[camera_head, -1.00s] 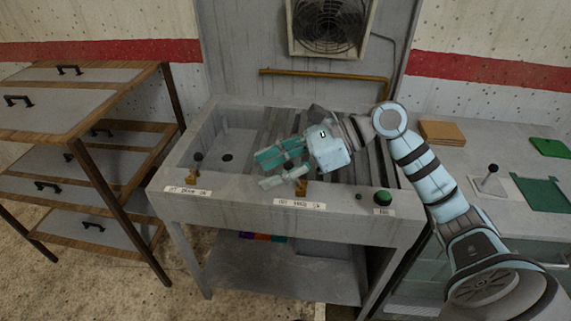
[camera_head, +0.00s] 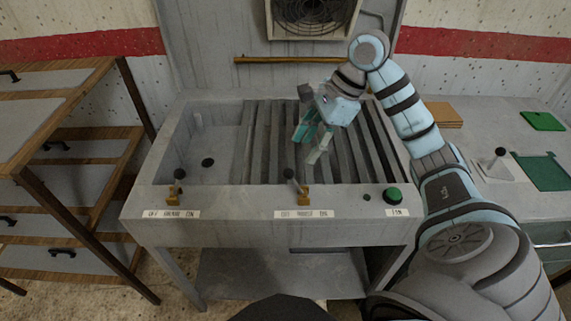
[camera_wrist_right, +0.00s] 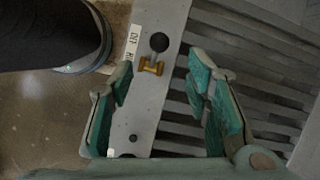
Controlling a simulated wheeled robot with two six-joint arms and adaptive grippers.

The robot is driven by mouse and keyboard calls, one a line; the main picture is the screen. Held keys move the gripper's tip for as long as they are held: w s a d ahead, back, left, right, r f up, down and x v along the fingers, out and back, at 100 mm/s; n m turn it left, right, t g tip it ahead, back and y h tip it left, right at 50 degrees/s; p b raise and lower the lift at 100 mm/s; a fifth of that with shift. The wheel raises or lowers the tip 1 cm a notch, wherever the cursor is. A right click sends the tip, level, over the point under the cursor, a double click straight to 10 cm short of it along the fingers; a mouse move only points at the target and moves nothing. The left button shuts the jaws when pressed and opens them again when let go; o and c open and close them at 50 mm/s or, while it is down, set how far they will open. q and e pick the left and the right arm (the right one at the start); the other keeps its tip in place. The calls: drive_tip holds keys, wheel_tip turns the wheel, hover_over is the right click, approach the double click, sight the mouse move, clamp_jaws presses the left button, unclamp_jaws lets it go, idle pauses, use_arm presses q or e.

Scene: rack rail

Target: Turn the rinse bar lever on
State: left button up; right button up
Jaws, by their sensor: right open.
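The rinse bar lever (camera_head: 290,177) has a black knob on a brass base, on the sink's front ledge above the middle label (camera_head: 304,214). It leans left, towards the label's OFF end. In the right wrist view the lever (camera_wrist_right: 159,43) shows beyond the fingertips, between the two finger lines. My right gripper (camera_head: 305,152) is open and empty. It hangs over the slatted part of the sink, just behind and right of the lever, fingers angled down towards the front. It appears apart from the lever. My left gripper is out of view.
A similar lever (camera_head: 177,182) stands at the left of the ledge, by the basin. A green button (camera_head: 393,195) is at the right. A brass pipe (camera_head: 290,60) runs along the back wall. A wooden drawer rack (camera_head: 85,150) stands left.

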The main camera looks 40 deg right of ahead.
sight(291, 170)
drive_tip(key=x, duration=0.2)
drive_tip(key=b+x, duration=0.1)
drive_tip(key=s+b+x, duration=0.1)
drive_tip(key=x, duration=0.1)
drive_tip(key=shift+a+f, duration=0.3)
drive_tip(key=shift+a, duration=0.05)
drive_tip(key=shift+w+b+x, duration=0.15)
drive_tip(key=shift+b+x, duration=0.1)
drive_tip(key=shift+x, duration=0.35)
drive_tip(key=shift+w+b+x, duration=0.15)
drive_tip(key=shift+b+x, duration=0.05)
drive_tip(key=shift+x, duration=0.4)
drive_tip(key=shift+w+a+f, duration=0.15)
drive_tip(key=shift+w+f, duration=0.25)
drive_tip(key=shift+f, duration=0.15)
drive_tip(key=shift+w+a+f, duration=0.15)
drive_tip(key=shift+w+f, duration=0.25)
drive_tip(key=shift+f, duration=0.15)
drive_tip(key=shift+s+r, duration=0.1)
drive_tip(key=shift+s, duration=0.2)
drive_tip(key=shift+c, duration=1.2)
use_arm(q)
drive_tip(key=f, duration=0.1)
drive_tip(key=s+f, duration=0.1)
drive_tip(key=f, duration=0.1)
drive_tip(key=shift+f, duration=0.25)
use_arm(e)
clamp_jaws()
